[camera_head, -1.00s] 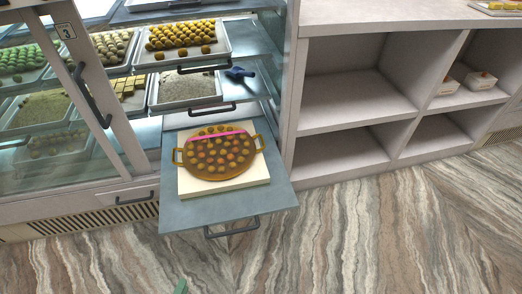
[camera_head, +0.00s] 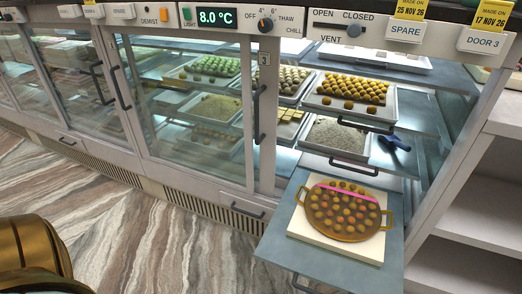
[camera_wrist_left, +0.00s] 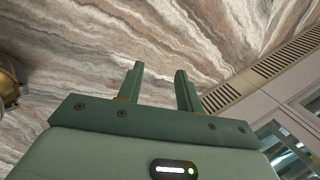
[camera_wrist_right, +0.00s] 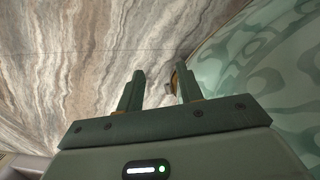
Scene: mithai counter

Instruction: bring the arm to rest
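My left gripper (camera_wrist_left: 158,88) shows in the left wrist view, its two green fingers apart with nothing between them, over the striped stone floor. My right gripper (camera_wrist_right: 158,90) shows in the right wrist view, its fingers also apart and empty, with floor to the left and a pale green patterned surface to the right. Neither gripper shows in the head view. A round brown pan of sweets (camera_head: 344,210) with two handles and a pink strip across it sits on a cream board (camera_head: 333,244) on the pulled-out grey shelf (camera_head: 330,268).
The glass counter (camera_head: 190,120) holds several trays of sweets, including a tray of yellow balls (camera_head: 350,94). A blue scoop (camera_head: 396,141) lies beside the tray of crumbly sweet (camera_head: 337,138). Pale open shelves (camera_head: 470,220) stand at right. The floor (camera_head: 130,220) at left is clear.

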